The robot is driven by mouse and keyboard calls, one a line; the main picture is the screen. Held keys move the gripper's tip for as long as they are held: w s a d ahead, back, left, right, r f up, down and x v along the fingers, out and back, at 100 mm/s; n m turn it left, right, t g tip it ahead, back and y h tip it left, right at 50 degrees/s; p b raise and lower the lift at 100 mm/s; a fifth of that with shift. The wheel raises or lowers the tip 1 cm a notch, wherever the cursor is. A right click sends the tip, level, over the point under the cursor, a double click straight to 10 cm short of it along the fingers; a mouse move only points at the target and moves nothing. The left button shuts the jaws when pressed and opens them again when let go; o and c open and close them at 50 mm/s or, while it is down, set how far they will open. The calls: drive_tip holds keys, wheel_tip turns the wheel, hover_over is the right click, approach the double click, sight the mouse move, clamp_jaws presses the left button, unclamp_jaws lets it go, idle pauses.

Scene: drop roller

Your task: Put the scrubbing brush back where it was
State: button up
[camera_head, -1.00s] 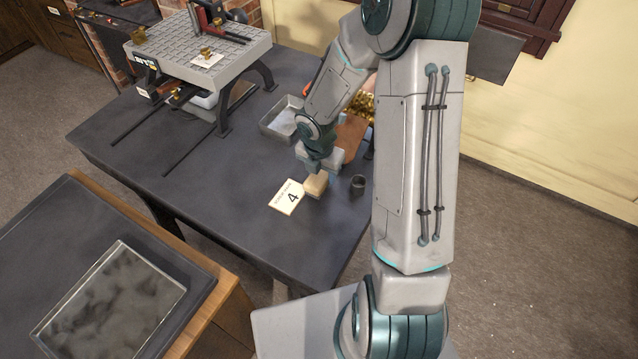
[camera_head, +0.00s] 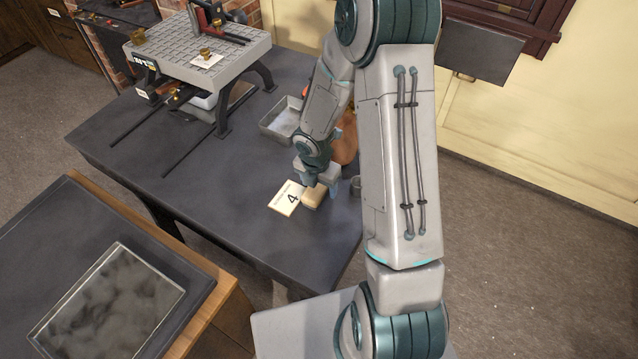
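The scrubbing brush, seen as a small tan block (camera_head: 313,197), is at the dark table's front part, just right of a white card (camera_head: 287,198) marked 4. My gripper (camera_head: 320,187) is over the block from above and behind, with its fingers around it. It appears shut on the block. The fingertips are small and partly hidden, and I cannot tell whether the block touches the table or hangs just above it.
A dark cup (camera_head: 355,187) stands right of the gripper, partly hidden by my arm. A metal tray (camera_head: 282,119) lies behind. A grey machine (camera_head: 200,62) with rods stands at the back left. The table's (camera_head: 235,225) front left is clear.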

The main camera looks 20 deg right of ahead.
wheel_tip(320, 180, up, 12)
drive_tip(key=s+a+p, duration=0.1)
drive_tip(key=p, duration=0.1)
wheel_tip(320, 180, up, 12)
drive_tip(key=m+t+h, duration=0.1)
drive_tip(key=m, duration=1.2)
hover_over(317, 188)
drive_tip(key=s+d, duration=0.2)
drive_tip(key=s, duration=0.5)
drive_tip(key=s+a+r+m+t+y, duration=0.1)
drive_tip(key=s+r+m+t+y, duration=0.1)
drive_tip(key=s+r+m, duration=0.5)
drive_tip(key=s+m, duration=0.3)
drive_tip(key=m, duration=0.4)
drive_tip(key=shift+r, duration=0.2)
